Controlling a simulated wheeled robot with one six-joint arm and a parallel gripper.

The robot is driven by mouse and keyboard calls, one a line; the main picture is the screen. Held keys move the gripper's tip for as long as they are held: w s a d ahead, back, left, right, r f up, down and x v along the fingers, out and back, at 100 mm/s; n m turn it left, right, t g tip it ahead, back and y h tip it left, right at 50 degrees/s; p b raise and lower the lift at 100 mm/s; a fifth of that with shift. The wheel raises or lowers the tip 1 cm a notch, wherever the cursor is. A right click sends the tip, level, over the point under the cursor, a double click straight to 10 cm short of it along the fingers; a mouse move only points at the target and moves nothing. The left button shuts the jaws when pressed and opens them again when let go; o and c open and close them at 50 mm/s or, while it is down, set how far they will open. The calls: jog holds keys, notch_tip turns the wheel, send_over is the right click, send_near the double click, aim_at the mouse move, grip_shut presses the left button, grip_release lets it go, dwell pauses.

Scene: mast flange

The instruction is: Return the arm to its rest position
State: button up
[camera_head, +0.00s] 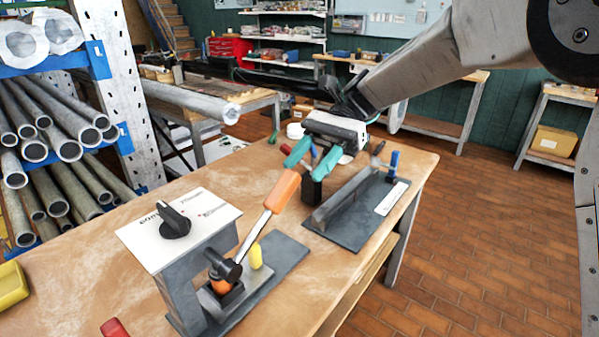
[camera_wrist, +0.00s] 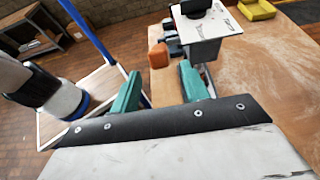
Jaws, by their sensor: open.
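My gripper (camera_head: 301,172) has two teal fingers and hangs above the workbench (camera_head: 95,265), near the grey fixture with an upright rail (camera_head: 345,205). The fingers stand apart with nothing held between them. In the wrist view my gripper (camera_wrist: 160,70) shows both teal fingers spread. My arm reaches in from the upper right of the head view. A lever with an orange handle (camera_head: 282,191) leans up to the right, just in front of the fingers. In the wrist view an orange piece (camera_wrist: 157,55) shows beyond the gap, apart from both fingers.
A switch box with a black knob (camera_head: 174,219) stands on the bench beside the lever. A yellow bin (camera_head: 12,284) is at the left edge. A rack of metal pipes (camera_head: 60,140) stands at the left. Open brick floor (camera_head: 480,250) lies to the right.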

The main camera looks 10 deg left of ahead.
dwell(0.3)
jog(key=s+d+f+n+t+h, duration=0.2)
jog(key=d+f, duration=0.3)
jog(key=s+d+n+t+h, duration=0.1)
jog(key=s+d+t, duration=0.2)
jog(key=s+d, duration=0.3)
jog(key=s+d+n+t+h, duration=0.1)
jog(key=s+d+t, duration=0.3)
jog(key=d, duration=0.8)
jog(key=s+d+n+t+h, duration=0.1)
jog(key=s+d+t, duration=0.3)
jog(key=s+d, duration=0.5)
jog(key=shift+d+r+n+h, duration=0.15)
jog(key=shift+d+n+h, duration=0.35)
jog(key=shift+h, duration=0.3)
